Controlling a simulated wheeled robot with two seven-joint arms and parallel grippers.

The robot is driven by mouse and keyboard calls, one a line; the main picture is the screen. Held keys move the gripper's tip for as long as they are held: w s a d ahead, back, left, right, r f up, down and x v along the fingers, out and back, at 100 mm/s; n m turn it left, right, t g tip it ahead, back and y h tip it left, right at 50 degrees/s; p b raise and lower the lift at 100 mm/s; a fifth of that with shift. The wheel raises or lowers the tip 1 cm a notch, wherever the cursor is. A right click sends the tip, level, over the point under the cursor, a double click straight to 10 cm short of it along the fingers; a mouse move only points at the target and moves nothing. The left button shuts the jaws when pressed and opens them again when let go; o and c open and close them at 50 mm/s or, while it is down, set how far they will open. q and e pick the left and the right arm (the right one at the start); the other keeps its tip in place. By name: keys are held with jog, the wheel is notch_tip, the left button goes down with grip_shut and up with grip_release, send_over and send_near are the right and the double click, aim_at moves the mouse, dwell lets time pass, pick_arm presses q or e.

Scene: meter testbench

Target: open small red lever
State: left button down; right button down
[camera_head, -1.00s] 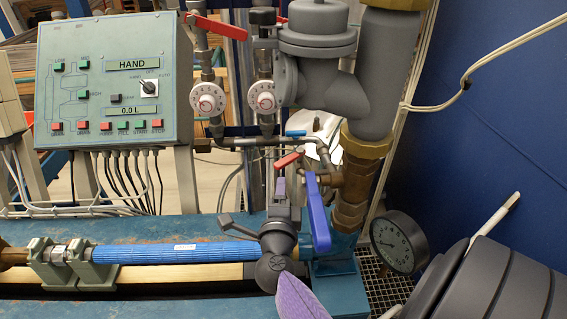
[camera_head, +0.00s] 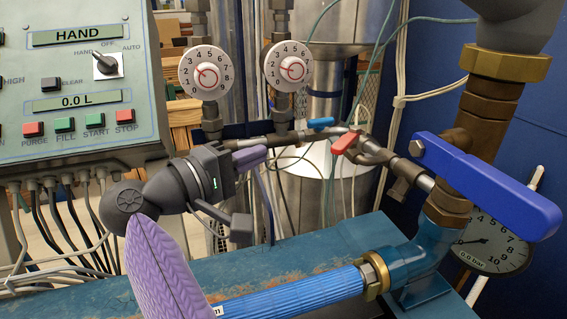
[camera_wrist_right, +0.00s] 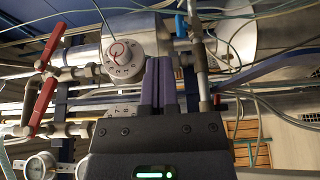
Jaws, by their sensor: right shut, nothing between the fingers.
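The small red lever (camera_head: 345,143) sits on the thin pipe right of centre in the head view, tilted up to the right. My right gripper (camera_head: 254,157) has purple fingers and is shut and empty. In the head view it appears left of the lever, its fingertips pointing right, with a visible gap between. In the right wrist view the shut fingers (camera_wrist_right: 160,82) point up in the picture. Two red levers show at the left there, an upper one (camera_wrist_right: 51,45) and a lower one (camera_wrist_right: 41,106); I cannot tell which is the small one. My left gripper is not in view.
A small blue lever (camera_head: 320,122) is close to the red one. A large blue lever (camera_head: 485,183) juts out at the right. Two white dials (camera_head: 206,72) and (camera_head: 289,66) stand above the pipe. The control box (camera_head: 80,85) with cables is at the left.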

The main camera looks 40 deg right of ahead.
aim_at(347, 140)
jog(key=s+d+p, duration=0.2)
jog(key=s+d, duration=0.1)
jog(key=d, duration=0.7)
jog(key=shift+d+p, duration=0.15)
jog(key=shift+p, duration=0.15)
jog(key=shift+w, duration=0.1)
